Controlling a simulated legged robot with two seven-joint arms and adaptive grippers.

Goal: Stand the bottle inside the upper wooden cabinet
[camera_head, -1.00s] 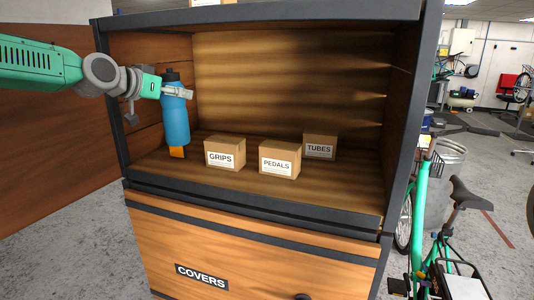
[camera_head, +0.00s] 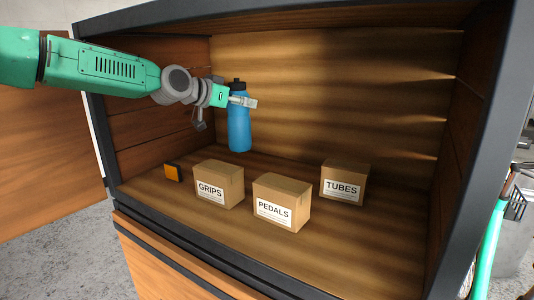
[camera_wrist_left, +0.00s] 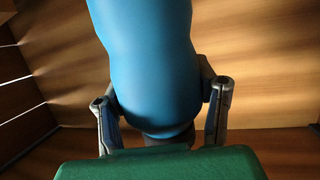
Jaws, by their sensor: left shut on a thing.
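The blue bottle (camera_head: 239,130) with a dark cap is upright inside the upper wooden cabinet (camera_head: 330,55), toward its left rear. Its base appears at or just above the shelf; I cannot tell whether it touches. My left gripper (camera_head: 242,101) is shut on the bottle near its top. In the left wrist view the bottle (camera_wrist_left: 145,60) fills the middle between the two fingers of the left gripper (camera_wrist_left: 162,105). The right gripper is not in view.
Boxes labelled GRIPS (camera_head: 219,184), PEDALS (camera_head: 281,203) and TUBES (camera_head: 345,182) stand on the cabinet floor, in front and right of the bottle. A small orange-and-black item (camera_head: 173,172) lies at the left. Bare shelf shows around the boxes. A green bike (camera_head: 488,245) is outside at the right.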

